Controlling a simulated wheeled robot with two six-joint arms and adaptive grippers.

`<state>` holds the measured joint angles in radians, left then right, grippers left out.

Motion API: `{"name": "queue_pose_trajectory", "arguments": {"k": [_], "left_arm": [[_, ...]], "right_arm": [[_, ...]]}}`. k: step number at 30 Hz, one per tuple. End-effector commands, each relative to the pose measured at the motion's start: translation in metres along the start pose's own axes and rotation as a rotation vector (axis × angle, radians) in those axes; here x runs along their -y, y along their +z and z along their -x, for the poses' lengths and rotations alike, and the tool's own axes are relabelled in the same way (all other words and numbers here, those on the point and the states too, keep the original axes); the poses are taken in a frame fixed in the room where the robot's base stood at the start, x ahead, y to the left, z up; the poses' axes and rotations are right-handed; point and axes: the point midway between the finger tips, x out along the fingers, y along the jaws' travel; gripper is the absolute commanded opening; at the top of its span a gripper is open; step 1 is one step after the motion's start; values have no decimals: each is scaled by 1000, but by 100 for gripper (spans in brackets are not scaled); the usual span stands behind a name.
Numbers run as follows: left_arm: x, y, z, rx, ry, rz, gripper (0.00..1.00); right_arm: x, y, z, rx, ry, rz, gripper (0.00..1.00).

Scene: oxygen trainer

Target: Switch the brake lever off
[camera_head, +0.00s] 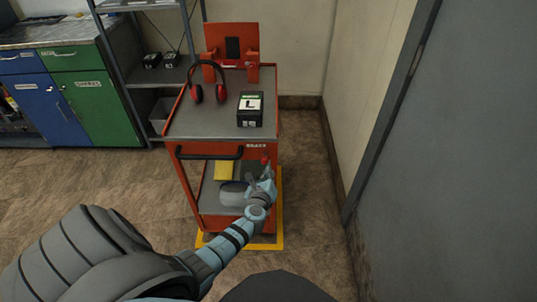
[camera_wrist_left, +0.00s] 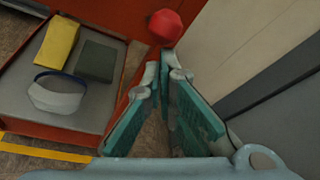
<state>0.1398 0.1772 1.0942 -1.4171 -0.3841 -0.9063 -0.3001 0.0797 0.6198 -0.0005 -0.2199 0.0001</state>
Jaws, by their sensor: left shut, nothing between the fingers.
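The brake lever shows as a red knob (camera_head: 265,160) at the front right of the red cart (camera_head: 185,205), just below a small white label on the cart's upper edge. In the left wrist view the round red knob (camera_wrist_left: 165,25) is just beyond the fingertips. My left gripper (camera_head: 268,180) is below the knob in the head view. Its fingertips (camera_wrist_left: 164,72) are together with nothing between them. Whether they touch the lever is unclear; its shaft is mostly hidden. My right gripper is not in view.
Red headphones (camera_head: 208,94) and a black labelled box (camera_head: 250,108) are on the cart top. A yellow item (camera_wrist_left: 57,44), a dark block (camera_wrist_left: 97,60) and a clear visor (camera_wrist_left: 57,94) lie on its lower shelf. A wall and grey door (camera_head: 440,170) stand right.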

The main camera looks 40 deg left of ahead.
Motion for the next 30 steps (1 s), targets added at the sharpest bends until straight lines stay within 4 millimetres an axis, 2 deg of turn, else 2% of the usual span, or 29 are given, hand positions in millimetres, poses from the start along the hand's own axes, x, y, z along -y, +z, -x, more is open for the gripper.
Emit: {"name": "queue_pose_trajectory", "arguments": {"k": [1, 6, 23, 26, 30], "left_arm": [[2, 4, 2, -1, 1, -1, 0], [3, 5, 2, 1, 0, 1, 0], [3, 6, 2, 2, -1, 2, 0], [2, 2, 1, 3, 0, 2, 0], [-2, -18, -4, 3, 1, 2, 0]], "right_arm": [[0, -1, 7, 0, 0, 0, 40], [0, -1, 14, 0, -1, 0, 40], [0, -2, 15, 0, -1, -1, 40], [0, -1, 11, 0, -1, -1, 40], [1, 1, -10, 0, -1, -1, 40]]}}
